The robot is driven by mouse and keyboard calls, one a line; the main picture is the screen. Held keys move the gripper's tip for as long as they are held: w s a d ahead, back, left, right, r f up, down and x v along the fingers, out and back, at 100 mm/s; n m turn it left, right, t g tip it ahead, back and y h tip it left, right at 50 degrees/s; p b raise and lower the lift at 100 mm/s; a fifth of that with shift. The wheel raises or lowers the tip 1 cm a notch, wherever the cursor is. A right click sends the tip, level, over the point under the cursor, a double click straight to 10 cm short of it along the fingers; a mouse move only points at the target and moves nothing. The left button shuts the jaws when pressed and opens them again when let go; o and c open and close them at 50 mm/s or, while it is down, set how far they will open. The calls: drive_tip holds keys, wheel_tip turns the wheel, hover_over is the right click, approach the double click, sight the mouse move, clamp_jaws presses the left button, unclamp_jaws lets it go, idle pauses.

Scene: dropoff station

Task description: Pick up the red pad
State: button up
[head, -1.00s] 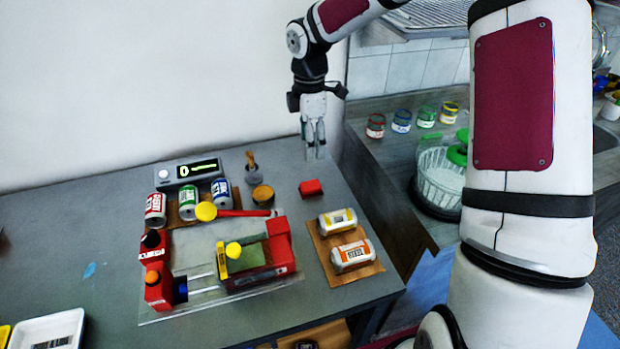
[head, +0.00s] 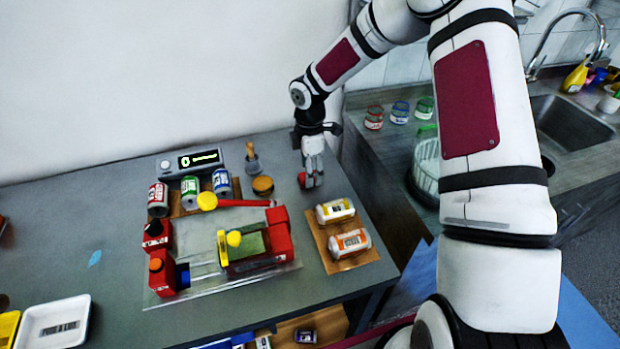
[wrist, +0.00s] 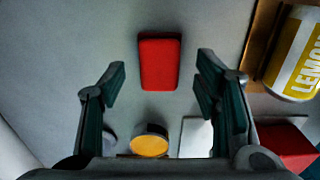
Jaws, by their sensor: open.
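The red pad (wrist: 160,62) is a small red block lying flat on the grey table. In the wrist view it lies centred ahead of my two fingertips, with bare table around it. My gripper (wrist: 160,78) is open, with one finger to each side of the pad's lower part and no visible contact. In the head view my gripper (head: 313,182) points down over the pad and hides most of it; a bit of red (head: 302,179) shows at its left side.
A brown mat (head: 342,265) with two labelled packs stands in front of the pad. A round yellow-topped jar (head: 263,186), a brush (head: 252,160) and several cans are to the left. A red-handled tool (head: 245,203) lies nearby. The table's right edge is close.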

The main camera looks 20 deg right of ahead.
drive_tip(key=shift+f, duration=0.7)
drive_tip(key=c, duration=1)
drive_tip(key=shift+r, duration=0.1)
wheel_tip(320, 180, up, 10)
drive_tip(key=shift+f+b, duration=0.1)
drive_tip(key=shift+b, duration=0.4)
drive_tip(key=o, duration=0.4)
drive_tip(key=shift+c, duration=0.2)
drive_tip(key=c, duration=0.5)
